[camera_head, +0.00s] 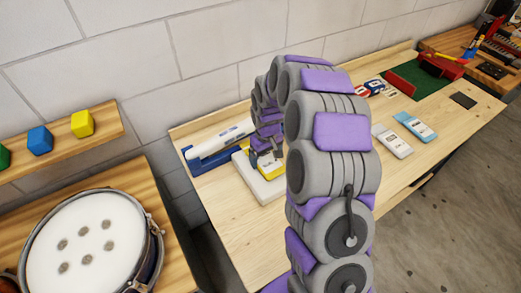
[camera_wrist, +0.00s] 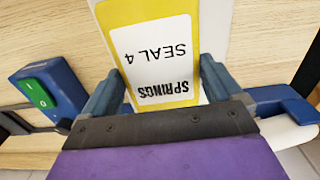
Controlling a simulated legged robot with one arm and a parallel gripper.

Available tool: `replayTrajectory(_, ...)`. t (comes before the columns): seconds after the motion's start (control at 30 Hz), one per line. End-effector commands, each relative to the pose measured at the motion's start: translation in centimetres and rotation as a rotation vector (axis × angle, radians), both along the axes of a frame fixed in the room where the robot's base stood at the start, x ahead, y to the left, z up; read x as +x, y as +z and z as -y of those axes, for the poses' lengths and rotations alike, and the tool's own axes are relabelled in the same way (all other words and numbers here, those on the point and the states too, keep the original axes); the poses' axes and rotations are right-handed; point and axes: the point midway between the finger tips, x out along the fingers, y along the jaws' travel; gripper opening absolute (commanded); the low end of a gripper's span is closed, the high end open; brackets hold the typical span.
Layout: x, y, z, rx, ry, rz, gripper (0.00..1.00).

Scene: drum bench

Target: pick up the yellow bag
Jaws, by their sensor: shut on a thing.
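The yellow bag (camera_wrist: 147,12) has a white label reading "SPRINGS SEAL 4", upside down in the wrist view. My gripper (camera_wrist: 160,82) has one finger along each side of it and is shut on it. In the head view my gripper (camera_head: 266,160) is low over a white block (camera_head: 262,189) on the bench. Only a little yellow of the bag (camera_head: 269,168) shows there, the rest hidden by my gripper. I cannot tell whether the bag still touches the block.
A blue device with a white bar (camera_head: 222,137) stands just behind, left of my gripper. Pale and blue packets (camera_head: 415,126) and small boxes lie right on the wooden bench (camera_head: 240,230). A drum (camera_head: 85,245) and a shelf of coloured blocks (camera_head: 82,123) are left.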

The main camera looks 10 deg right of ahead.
Motion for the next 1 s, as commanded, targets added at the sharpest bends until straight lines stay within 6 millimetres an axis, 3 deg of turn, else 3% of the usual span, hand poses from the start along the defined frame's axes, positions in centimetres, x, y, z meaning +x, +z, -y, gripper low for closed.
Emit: replayTrajectory(1.0,-16.6,0.0,5.4,-0.001,-0.003,-0.003,0.56)
